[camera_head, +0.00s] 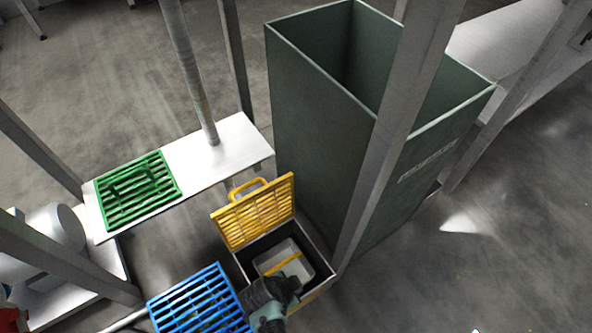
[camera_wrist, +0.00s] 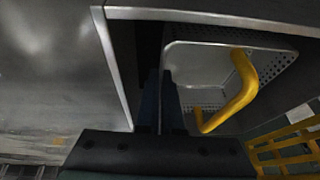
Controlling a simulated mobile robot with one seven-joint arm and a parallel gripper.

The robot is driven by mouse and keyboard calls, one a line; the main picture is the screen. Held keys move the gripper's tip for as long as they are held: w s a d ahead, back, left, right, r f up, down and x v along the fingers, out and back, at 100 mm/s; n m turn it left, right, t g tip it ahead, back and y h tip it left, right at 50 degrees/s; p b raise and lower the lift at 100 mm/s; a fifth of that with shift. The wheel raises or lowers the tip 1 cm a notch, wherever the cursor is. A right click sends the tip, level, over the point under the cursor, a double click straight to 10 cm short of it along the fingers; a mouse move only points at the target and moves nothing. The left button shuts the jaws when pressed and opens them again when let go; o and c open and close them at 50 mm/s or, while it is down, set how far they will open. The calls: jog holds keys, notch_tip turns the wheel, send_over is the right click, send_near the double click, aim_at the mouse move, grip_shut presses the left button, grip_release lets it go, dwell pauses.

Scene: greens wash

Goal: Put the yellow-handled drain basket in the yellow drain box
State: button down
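The yellow drain box (camera_head: 317,294) stands open, with its yellow slatted lid (camera_head: 256,211) tilted up at the back; the lid also shows in the wrist view (camera_wrist: 291,152). The pale perforated drain basket (camera_head: 309,262) is within the box's opening, and its yellow handle (camera_head: 283,263) spans the top. Whether it rests on the box floor I cannot tell. My gripper (camera_head: 283,283) reaches down over the near side of the box. In the wrist view, my gripper's dark fingers (camera_wrist: 161,100) are close together, seemingly around the basket's thin side wall (camera_wrist: 161,75), apart from the handle (camera_wrist: 240,92).
A tall green bin (camera_head: 320,130) stands right behind the box. A blue grate (camera_head: 200,303) lies left of my gripper, and a green grate (camera_head: 138,190) lies on a white bench (camera_head: 215,160). Metal posts (camera_head: 400,110) rise close by.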

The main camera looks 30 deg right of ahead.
jog(key=shift+f+b, duration=0.6)
jog(key=shift+f, duration=0.05)
jog(key=c, duration=1)
grip_release()
jog(key=shift+s, duration=0.1)
jog(key=w+p+v, duration=0.1)
jog(key=p+v, duration=0.8)
jog(key=v, duration=0.4)
jog(key=shift+s+p, duration=0.3)
jog(key=shift+s, duration=0.05)
